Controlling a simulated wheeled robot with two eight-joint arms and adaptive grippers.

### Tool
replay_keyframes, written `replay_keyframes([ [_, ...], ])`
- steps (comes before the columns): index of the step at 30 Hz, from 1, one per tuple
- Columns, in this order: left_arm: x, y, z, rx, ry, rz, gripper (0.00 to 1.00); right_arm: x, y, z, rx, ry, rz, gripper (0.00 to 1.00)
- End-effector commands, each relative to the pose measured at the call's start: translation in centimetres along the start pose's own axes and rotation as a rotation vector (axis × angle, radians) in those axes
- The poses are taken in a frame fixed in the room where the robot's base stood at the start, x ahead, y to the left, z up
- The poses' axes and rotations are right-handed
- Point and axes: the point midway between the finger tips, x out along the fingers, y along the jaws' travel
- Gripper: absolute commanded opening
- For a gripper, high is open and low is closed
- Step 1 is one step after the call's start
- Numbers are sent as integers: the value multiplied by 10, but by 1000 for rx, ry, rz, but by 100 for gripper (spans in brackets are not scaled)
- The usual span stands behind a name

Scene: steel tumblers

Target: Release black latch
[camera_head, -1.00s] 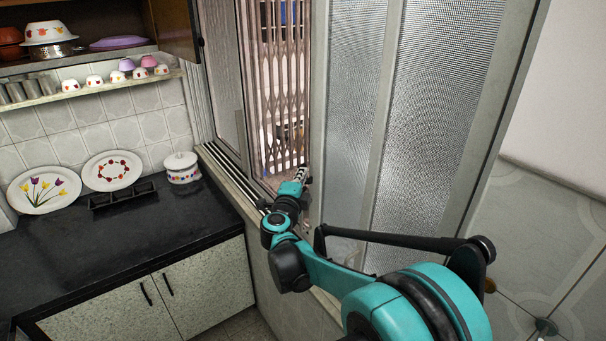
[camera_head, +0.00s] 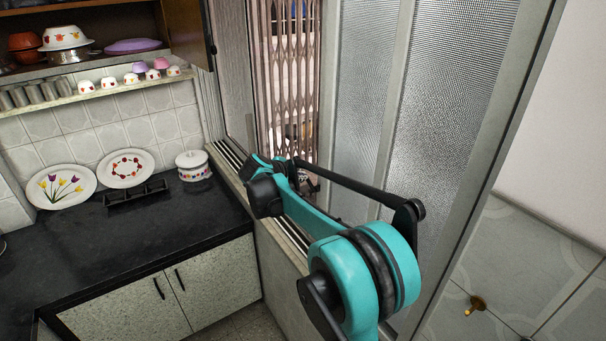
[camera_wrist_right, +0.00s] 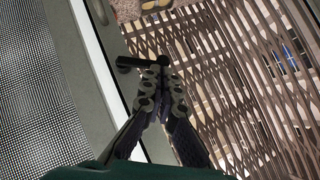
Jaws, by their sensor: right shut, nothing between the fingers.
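The black latch (camera_wrist_right: 135,62) shows in the right wrist view as a short dark bar beside the pale window frame (camera_wrist_right: 100,45). My right gripper (camera_wrist_right: 163,75) is shut and empty, with its fingertips at the right end of the latch. I cannot tell whether they touch it. In the head view my right arm reaches to the window opening, and the arm hides most of the gripper (camera_head: 308,183). The latch cannot be made out in the head view. My left gripper is not in view.
A folding metal grille (camera_head: 283,75) stands behind the opening. Textured glass panels (camera_head: 430,110) are to the right. A black counter (camera_head: 130,235) at left holds plates (camera_head: 60,187), a black tray (camera_head: 135,197) and a lidded white pot (camera_head: 193,166). Shelves with bowls hang above.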

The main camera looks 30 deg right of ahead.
Motion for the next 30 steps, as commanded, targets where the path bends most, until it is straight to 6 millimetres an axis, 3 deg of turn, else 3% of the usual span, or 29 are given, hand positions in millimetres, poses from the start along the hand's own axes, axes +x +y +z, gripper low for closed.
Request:
replay_keyframes([
  [8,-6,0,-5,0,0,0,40,9,-7,10,-174,0,157,0],
  [30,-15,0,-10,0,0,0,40,-1,-14,-2,-164,1,148,0],
])
